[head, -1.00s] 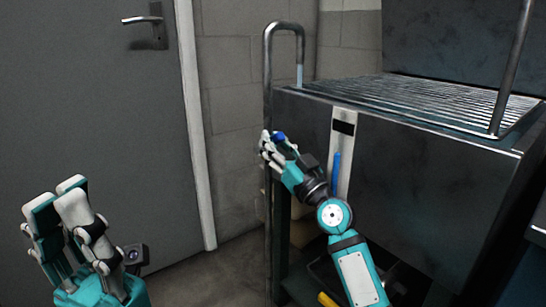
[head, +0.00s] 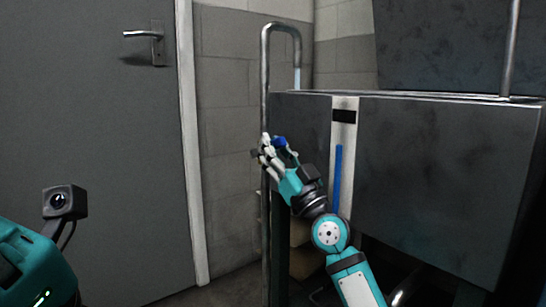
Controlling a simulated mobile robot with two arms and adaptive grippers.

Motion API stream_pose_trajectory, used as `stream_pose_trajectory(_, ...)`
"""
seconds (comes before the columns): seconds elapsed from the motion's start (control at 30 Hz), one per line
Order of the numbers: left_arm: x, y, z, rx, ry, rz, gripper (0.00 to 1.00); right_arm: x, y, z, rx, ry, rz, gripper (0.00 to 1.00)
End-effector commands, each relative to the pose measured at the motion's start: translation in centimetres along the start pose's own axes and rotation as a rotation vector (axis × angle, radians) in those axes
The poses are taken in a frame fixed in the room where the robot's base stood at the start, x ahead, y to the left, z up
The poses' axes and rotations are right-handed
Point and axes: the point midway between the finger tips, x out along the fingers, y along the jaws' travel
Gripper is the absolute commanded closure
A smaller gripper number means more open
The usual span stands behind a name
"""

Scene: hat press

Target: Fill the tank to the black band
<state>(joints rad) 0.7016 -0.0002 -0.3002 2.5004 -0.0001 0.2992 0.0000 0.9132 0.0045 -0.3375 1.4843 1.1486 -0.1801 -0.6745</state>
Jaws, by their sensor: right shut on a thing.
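The tank (head: 440,180) is a dark metal box on the right in the head view. A pale gauge strip (head: 344,131) on its front carries the black band (head: 344,115) near the top. A blue column (head: 338,175) in the gauge ends a short way below the band. A curved metal pipe (head: 267,85) arches over the tank's back left edge, with a pale blue stream (head: 298,77) under its mouth. My right gripper (head: 266,153) is shut on a blue tap handle (head: 280,142) at the pipe, which its fingers partly hide. My left gripper's fingers are out of view.
A grey door (head: 90,120) with a metal handle (head: 146,36) stands at the left. A block wall (head: 230,130) is behind the pipe. An upright metal rod (head: 511,45) rises at the tank's right. Open floor shows between the door and tank.

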Motion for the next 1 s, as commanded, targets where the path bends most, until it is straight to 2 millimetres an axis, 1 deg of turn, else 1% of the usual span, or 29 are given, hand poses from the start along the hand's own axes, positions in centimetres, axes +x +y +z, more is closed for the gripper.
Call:
stream_pose_trajectory(0.4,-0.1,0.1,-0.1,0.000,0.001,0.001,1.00,-0.1,0.0,0.1,-0.002,-0.001,0.000,1.00)
stream_pose_trajectory(0.43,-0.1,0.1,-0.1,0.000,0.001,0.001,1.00,-0.1,0.0,0.1,-0.002,-0.001,0.000,0.77)
stream_pose_trajectory(0.57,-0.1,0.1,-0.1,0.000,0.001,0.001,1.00,-0.1,0.0,0.1,-0.001,0.000,0.000,0.60)
stream_pose_trajectory(0.6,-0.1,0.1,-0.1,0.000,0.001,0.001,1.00,-0.1,0.0,0.1,-0.001,0.000,0.000,0.58)
stream_pose_trajectory(0.87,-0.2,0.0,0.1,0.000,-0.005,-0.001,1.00,-0.2,0.0,0.1,0.000,0.001,0.000,0.58)
stream_pose_trajectory(0.97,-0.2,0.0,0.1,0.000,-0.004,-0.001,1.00,-1.0,0.1,0.2,0.000,0.000,0.001,0.58)
stream_pose_trajectory(1.0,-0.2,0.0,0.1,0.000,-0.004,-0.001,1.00,-1.5,0.1,0.1,-0.001,0.000,0.001,0.58)
